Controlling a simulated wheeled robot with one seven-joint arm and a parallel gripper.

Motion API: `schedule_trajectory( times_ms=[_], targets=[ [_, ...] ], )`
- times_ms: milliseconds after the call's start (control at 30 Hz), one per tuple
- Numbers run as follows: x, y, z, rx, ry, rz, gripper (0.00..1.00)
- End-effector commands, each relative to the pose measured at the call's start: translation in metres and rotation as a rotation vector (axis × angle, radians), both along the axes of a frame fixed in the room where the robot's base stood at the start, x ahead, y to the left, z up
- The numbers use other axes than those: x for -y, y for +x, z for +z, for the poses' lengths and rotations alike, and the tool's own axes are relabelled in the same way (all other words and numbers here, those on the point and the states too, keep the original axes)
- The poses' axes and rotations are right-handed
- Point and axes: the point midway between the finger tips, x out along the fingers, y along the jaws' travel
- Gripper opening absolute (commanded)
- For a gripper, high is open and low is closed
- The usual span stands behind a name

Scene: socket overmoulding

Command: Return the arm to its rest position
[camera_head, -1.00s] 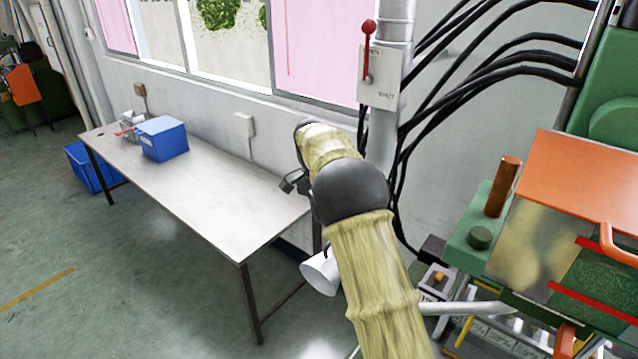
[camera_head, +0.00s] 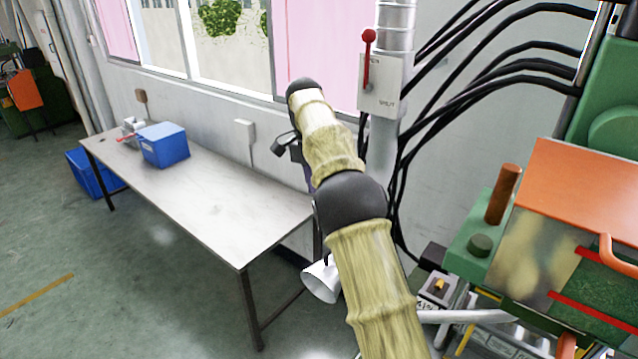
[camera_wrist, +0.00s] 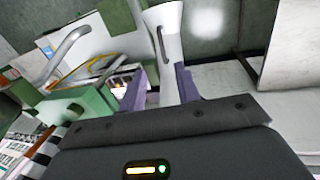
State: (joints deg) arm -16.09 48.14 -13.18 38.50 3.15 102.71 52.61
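My arm in its yellowish sleeve (camera_head: 375,285) reaches up from the bottom of the head view, its far end near the window wall. My gripper is mostly hidden behind the arm there. In the wrist view the two purple fingers of my gripper (camera_wrist: 160,86) stand apart.
A long metal table (camera_head: 215,195) stands left of the arm, with a blue bin (camera_head: 162,144) at its far end. A red-handled switch box (camera_head: 380,85) and black cables are behind the arm. A green and orange machine (camera_head: 575,190) is on the right.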

Motion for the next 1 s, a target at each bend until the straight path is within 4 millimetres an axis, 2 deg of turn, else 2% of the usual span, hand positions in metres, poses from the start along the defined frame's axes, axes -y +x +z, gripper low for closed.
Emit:
schedule_trajectory(
  times_ms=[267, 533, 767, 1000],
  targets=[
    [0.003, -0.001, -0.001, 0.002, 0.005, 0.006, 0.32],
    [0.029, -0.012, -0.016, 0.033, 0.054, 0.088, 0.32],
    [0.054, -0.037, -0.039, 0.078, 0.098, 0.203, 0.32],
    [0.073, -0.078, -0.065, 0.129, 0.125, 0.330, 0.32]
  ],
)
